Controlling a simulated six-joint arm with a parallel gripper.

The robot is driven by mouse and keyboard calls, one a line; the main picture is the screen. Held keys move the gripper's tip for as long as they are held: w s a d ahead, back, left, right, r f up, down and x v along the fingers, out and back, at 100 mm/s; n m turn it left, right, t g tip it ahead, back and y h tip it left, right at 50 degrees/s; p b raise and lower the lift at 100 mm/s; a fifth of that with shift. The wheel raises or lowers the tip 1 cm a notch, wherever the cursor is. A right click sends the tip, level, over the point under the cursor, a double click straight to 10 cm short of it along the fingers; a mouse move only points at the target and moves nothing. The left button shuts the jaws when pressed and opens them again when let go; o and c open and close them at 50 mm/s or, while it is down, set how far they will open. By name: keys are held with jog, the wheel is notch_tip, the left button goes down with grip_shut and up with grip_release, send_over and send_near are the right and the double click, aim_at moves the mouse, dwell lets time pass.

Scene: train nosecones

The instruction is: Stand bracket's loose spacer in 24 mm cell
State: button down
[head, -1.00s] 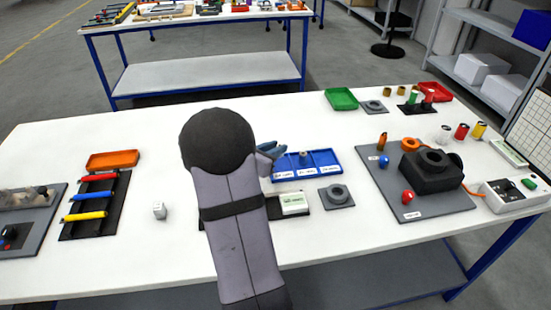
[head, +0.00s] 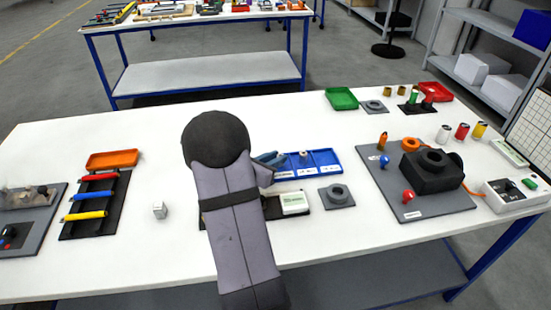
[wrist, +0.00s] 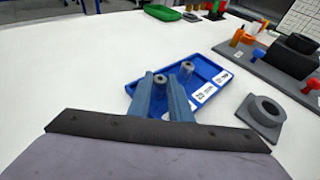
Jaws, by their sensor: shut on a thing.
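My gripper (wrist: 164,96) is shut on a small grey cylindrical spacer (wrist: 160,80), which shows between the blue-grey fingertips in the wrist view. In the head view my gripper (head: 271,160) is at the left end of the blue tray (head: 341,168), and the held spacer is hard to make out. The tray has several cells with white labels along the front, too small to read. A second small grey cylinder (wrist: 187,69) stands upright in the tray, just right of and beyond my fingers; it also shows in the head view (head: 303,156). The held spacer's lower end is hidden.
A grey square block with a ring (head: 337,196) sits right of the tray's front. A grey board with a black fixture (head: 432,170) is to the right.

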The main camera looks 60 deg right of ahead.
jog(key=c, duration=1.6)
grip_release()
jog(key=shift+r+p, duration=0.15)
jog(key=shift+p, duration=0.15)
jog(key=b+v, duration=0.1)
jog(key=v, duration=1.1)
jog(key=shift+b, duration=0.35)
jog(key=shift+a, duration=0.1)
